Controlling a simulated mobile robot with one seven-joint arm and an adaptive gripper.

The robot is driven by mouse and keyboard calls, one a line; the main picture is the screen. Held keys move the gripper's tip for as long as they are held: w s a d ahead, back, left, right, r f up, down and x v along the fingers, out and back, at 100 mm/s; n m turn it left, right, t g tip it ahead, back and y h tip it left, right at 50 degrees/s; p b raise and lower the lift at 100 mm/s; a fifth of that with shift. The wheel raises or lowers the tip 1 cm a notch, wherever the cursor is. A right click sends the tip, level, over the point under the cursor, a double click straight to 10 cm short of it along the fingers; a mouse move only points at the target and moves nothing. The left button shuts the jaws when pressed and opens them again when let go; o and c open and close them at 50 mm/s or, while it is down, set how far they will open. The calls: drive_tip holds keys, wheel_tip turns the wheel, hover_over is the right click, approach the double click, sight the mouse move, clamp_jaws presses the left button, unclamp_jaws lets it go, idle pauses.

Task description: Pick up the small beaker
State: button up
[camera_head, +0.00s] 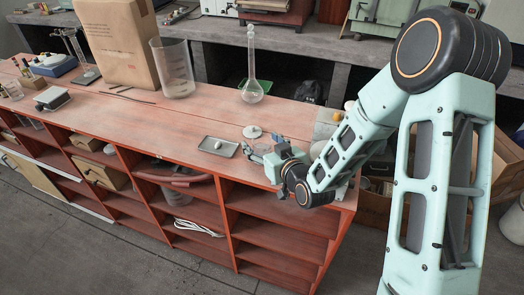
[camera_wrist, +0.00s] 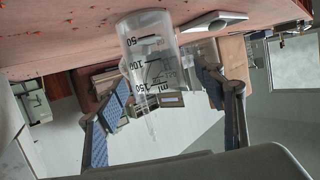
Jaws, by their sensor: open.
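The small beaker (camera_wrist: 150,50) is clear, with black 50, 100 and 150 marks. In the wrist view, where the picture is upside down, its base is at the red bench top and its body reaches toward my gripper (camera_wrist: 164,82). My gripper is open, with one blue-padded finger on each side of the beaker and visible gaps. Whether the beaker is fully between the pads is hard to tell. In the head view my gripper (camera_head: 264,157) is low over the bench's front right part; the beaker is hard to make out there, mostly hidden by the gripper.
A grey tray (camera_head: 219,146) holding a small white item lies left of my gripper. A white round dish (camera_head: 252,132) is just behind. A tall volumetric flask (camera_head: 252,80), a large beaker (camera_head: 174,70) and a cardboard box (camera_head: 118,45) stand further back on the red bench (camera_head: 150,125).

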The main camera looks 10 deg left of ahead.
drive_tip(key=shift+c, duration=0.4)
drive_tip(key=c, duration=1.3)
drive_tip(key=shift+w+r, duration=0.1)
drive_tip(key=shift+r, duration=0.1)
